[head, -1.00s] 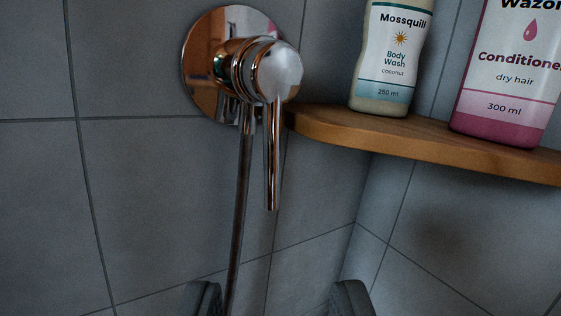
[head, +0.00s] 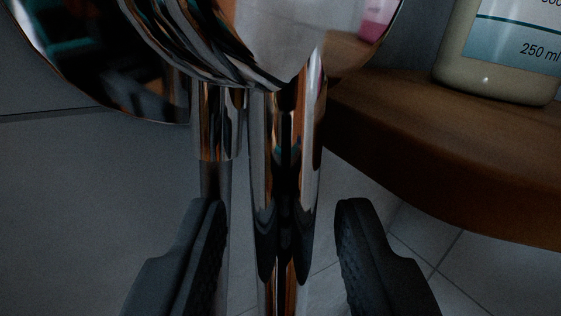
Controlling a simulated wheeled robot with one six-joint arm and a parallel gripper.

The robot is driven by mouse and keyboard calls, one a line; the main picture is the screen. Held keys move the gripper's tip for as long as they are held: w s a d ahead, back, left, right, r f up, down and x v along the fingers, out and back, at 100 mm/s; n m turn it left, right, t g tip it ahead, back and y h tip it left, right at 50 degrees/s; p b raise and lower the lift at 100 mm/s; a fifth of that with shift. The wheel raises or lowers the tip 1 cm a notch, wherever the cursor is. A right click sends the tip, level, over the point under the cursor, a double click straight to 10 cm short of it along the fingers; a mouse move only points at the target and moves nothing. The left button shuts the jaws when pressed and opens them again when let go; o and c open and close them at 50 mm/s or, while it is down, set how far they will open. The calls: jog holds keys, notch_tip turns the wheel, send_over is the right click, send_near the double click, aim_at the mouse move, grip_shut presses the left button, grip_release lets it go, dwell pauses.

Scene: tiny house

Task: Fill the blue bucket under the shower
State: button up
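The chrome shower mixer (head: 265,40) fills the upper middle of the head view, very close. Its lever handle (head: 288,180) hangs down from the body. My gripper (head: 280,220) is open, with one dark finger on each side of the lever and a gap to it on both sides. The shower hose (head: 214,185) runs down from the mixer, left of the lever, beside my left finger. The blue bucket and the shower head are not in view. No water is visible.
A wooden corner shelf (head: 450,165) juts out on the right, close to the mixer and above my right finger. A body wash bottle (head: 500,60) stands on it. Grey tiled wall (head: 80,200) lies behind and to the left.

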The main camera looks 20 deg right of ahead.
jog(key=shift+x, duration=0.75)
grip_shut()
